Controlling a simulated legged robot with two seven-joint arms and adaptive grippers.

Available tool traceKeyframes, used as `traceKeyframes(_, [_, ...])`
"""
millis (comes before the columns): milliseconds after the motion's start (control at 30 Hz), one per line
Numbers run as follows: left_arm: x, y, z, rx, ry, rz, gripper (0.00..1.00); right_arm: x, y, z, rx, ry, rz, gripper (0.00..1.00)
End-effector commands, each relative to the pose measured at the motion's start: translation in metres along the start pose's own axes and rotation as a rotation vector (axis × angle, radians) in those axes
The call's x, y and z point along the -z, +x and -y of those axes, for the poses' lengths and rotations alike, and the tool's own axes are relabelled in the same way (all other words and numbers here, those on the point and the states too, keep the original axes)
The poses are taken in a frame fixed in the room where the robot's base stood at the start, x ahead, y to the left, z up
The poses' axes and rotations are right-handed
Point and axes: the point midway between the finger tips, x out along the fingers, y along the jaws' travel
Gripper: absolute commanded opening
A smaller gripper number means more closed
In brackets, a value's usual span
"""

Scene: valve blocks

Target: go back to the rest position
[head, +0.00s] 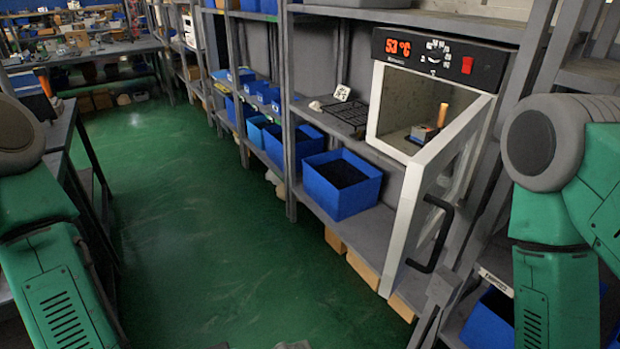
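My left arm (60,270) comes in at the left edge and bends down out of the picture. My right arm (560,230) stands at the right edge and also runs down out of the picture. Small grey tips (293,345) show at the bottom edge and may belong to my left gripper. A grey angled piece (438,292) low on the right, in front of the shelf, may be part of my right gripper. Too little shows to tell whether either is open or holds anything.
A white oven (440,50) reading 53 °C stands on the right shelf. Its door (430,190), with a black handle (437,235), is open toward me; an object with an orange top (442,115) is inside. Blue bins (340,183) line the shelves. A table (62,130) stands left. The green floor (190,220) is clear.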

Motion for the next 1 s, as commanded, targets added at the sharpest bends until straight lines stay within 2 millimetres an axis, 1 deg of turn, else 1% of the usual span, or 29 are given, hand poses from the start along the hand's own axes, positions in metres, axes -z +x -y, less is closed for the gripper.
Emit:
traceKeyframes(33, [-0.002, 0.000, 0.013, 0.041, 0.019, 0.005, 0.00, 0.000, 0.003, 0.000, 0.000, 0.001, -0.001, 0.40])
traceKeyframes(167, [-0.005, -0.007, 0.045, 0.158, 0.070, 0.018, 0.00, 0.000, 0.006, 0.000, -0.001, 0.001, -0.001, 0.40])
traceKeyframes(267, [-0.007, -0.018, 0.076, 0.267, 0.116, 0.034, 0.00, 0.000, 0.009, -0.001, -0.001, 0.001, -0.001, 0.40])
traceKeyframes(367, [-0.006, -0.035, 0.112, 0.398, 0.169, 0.057, 0.00, -0.001, 0.013, -0.001, -0.001, 0.002, 0.000, 0.40])
traceKeyframes(467, [-0.004, -0.060, 0.156, 0.564, 0.231, 0.095, 0.00, -0.001, 0.018, 0.000, -0.001, 0.001, 0.000, 0.40])
traceKeyframes(533, [-0.002, -0.087, 0.192, 0.714, 0.284, 0.136, 0.00, -0.001, 0.022, 0.000, -0.001, 0.001, 0.000, 0.40])
traceKeyframes(567, [-0.001, -0.101, 0.208, 0.784, 0.307, 0.157, 0.00, -0.001, 0.024, 0.000, -0.001, 0.001, 0.000, 0.40])
traceKeyframes(600, [0.001, -0.121, 0.227, 0.880, 0.337, 0.189, 0.00, -0.002, 0.027, 0.000, -0.001, 0.001, 0.000, 0.40])
traceKeyframes(667, [0.005, -0.151, 0.251, 1.015, 0.373, 0.235, 0.00, -0.002, 0.031, 0.000, 0.000, 0.001, 0.000, 0.40])
traceKeyframes(700, [0.007, -0.169, 0.263, 1.094, 0.392, 0.263, 0.00, -0.002, 0.033, 0.000, 0.000, 0.001, 0.000, 0.40])
traceKeyframes(800, [0.013, -0.208, 0.282, 1.248, 0.420, 0.322, 0.00, -0.002, 0.037, 0.000, 0.000, 0.001, 0.000, 0.40])
traceKeyframes(833, [0.015, -0.217, 0.285, 1.283, 0.423, 0.334, 0.00, -0.002, 0.038, 0.000, 0.000, 0.001, 0.000, 0.40])
traceKeyframes(900, [0.017, -0.231, 0.289, 1.341, 0.429, 0.357, 0.00, -0.002, 0.039, 0.000, 0.000, 0.001, 0.000, 0.40])
traceKeyframes(1000, [0.018, -0.241, 0.291, 1.379, 0.429, 0.372, 0.00, -0.002, 0.040, 0.000, -0.001, 0.001, 0.000, 0.40])
